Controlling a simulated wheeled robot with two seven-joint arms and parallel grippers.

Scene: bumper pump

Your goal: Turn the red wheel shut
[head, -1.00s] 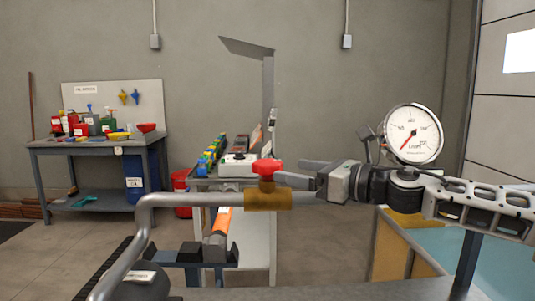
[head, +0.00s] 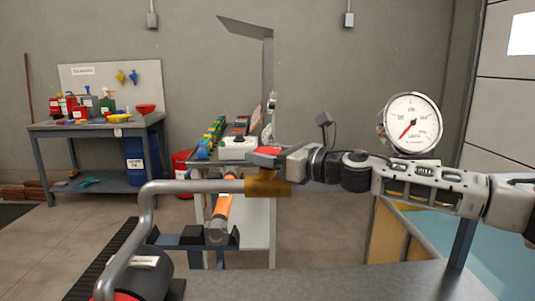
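The red wheel (head: 264,151) sits on top of a brass valve body (head: 268,184) in the grey pipe (head: 200,186). My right gripper (head: 270,157) comes in from the right in the head view and is at the wheel, its fingers overlapping the wheel's right side and front. The fingers hide part of the wheel and its stem. Whether they are closed on the wheel or only around it cannot be made out.
A round white gauge (head: 411,122) with a red needle stands to the right, above my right arm. A work table (head: 90,128) with bottles and bowls is at the back left. A bench (head: 255,225) stands behind the pipe.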

